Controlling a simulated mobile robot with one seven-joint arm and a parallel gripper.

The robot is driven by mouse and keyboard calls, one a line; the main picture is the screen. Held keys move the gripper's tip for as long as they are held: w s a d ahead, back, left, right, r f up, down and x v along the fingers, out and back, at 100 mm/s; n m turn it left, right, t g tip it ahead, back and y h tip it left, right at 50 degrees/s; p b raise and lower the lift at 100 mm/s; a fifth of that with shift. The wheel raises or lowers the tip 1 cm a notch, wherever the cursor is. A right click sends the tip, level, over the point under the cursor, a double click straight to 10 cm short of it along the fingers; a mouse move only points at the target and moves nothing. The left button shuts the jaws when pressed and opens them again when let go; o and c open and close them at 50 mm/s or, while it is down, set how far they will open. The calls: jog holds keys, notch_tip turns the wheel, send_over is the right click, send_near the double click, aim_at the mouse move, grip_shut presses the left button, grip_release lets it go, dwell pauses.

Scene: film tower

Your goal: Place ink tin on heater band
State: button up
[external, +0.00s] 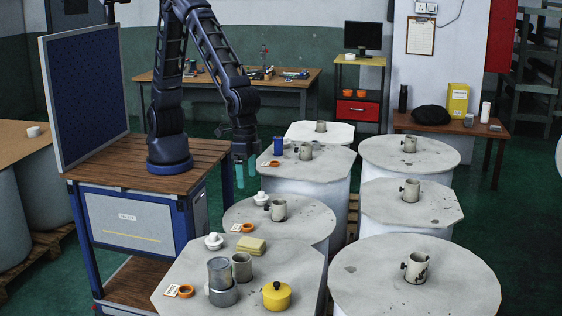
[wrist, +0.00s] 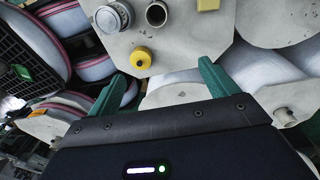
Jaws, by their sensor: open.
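My gripper (external: 246,174) hangs with its teal fingers pointing down, beside the drum tops at the centre. In the wrist view its fingers (wrist: 162,78) are apart with nothing between them. On the nearest drum top (external: 190,265), a grey metal cylinder (external: 219,272) stands on a wider grey one (external: 223,296). A beige cylinder (external: 242,267) stands beside them, and a yellow lidded pot (external: 277,296) sits to the right. The wrist view also shows the grey stack (wrist: 113,17), beige cylinder (wrist: 157,14) and yellow pot (wrist: 141,59). I cannot tell which are the ink tin and heater band.
The nearest top also holds a yellow block (external: 252,245), a white knobbed piece (external: 214,241) and an orange ring (external: 186,291). Other drum tops carry similar beige cylinders, such as one with a side knob (external: 416,267). A blue panel (external: 85,90) stands left of my arm.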

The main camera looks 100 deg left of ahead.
jog(key=s+a+r+t, duration=0.1)
jog(key=s+a+r, duration=0.1)
jog(key=a+r, duration=0.45)
jog(key=s+a+r, duration=0.2)
jog(key=a+r, duration=0.2)
jog(key=a, duration=0.6)
jog(key=s+a+r+t, duration=0.1)
jog(key=a+r, duration=0.4)
jog(key=a, duration=0.3)
jog(key=s+a+r+t, duration=0.2)
jog(key=s+a+r, duration=0.1)
jog(key=s+a, duration=1.4)
jog(key=shift+s+a+y, duration=0.15)
jog(key=shift+s+y, duration=0.25)
jog(key=shift+s, duration=0.7)
